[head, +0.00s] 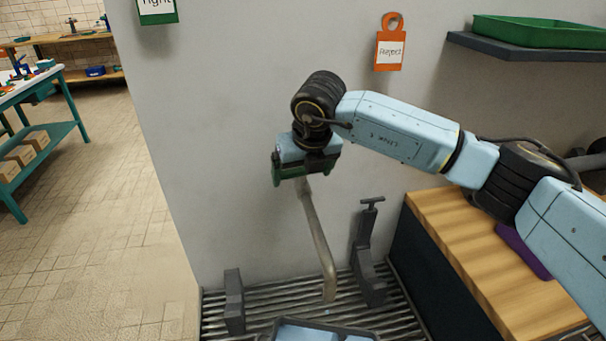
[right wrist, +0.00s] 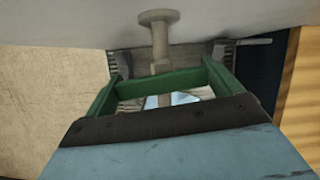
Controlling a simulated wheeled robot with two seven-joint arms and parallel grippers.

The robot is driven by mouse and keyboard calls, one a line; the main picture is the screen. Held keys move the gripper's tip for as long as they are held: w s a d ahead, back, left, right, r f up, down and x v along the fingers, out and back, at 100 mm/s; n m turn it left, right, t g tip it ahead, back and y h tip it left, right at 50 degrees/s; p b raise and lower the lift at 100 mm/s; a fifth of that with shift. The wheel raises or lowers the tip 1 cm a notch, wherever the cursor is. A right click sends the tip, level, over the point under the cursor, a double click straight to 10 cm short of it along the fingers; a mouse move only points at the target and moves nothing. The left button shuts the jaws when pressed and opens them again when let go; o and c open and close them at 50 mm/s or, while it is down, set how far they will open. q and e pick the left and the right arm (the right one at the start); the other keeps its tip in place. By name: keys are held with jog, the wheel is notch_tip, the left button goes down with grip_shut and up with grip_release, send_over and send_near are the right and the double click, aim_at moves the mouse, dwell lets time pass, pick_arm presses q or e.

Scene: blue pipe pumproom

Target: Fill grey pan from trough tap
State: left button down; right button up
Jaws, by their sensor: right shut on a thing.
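The tap (head: 318,238) is a beige pipe coming down from the wall. Its spout ends above the grate of the trough (head: 215,318). The dark grey pan (head: 330,325) shows partly at the bottom edge, under the spout, with a light blue surface inside. A tiny blue speck shows below the spout; I cannot tell if water runs. My right gripper (head: 293,172), with green fingers, is at the tap's top by the wall. In the right wrist view its fingers (right wrist: 160,83) are shut on the tap's stem (right wrist: 160,65), below the round wall flange. My left gripper is out of view.
Two dark grey upright brackets (head: 234,300) (head: 368,255) stand on the grate beside the spout. A wooden counter (head: 480,250) with a purple item is at right. An orange tag (head: 390,50) hangs on the wall. A shelf with a green tray (head: 540,32) is at upper right.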

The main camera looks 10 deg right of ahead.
jog(key=shift+m+h+b, duration=0.3)
jog(key=shift+m+b, duration=0.15)
jog(key=shift+m, duration=0.35)
jog(key=o, duration=0.6)
jog(key=shift+r, duration=0.1)
jog(key=shift+o, duration=0.5)
jog(key=shift+r, duration=0.15)
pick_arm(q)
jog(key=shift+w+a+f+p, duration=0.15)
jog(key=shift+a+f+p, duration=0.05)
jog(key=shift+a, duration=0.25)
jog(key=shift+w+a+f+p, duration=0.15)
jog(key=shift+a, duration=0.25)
pick_arm(e)
jog(key=v, duration=1.3)
jog(key=shift+s, duration=0.15)
jog(key=shift+a, duration=0.1)
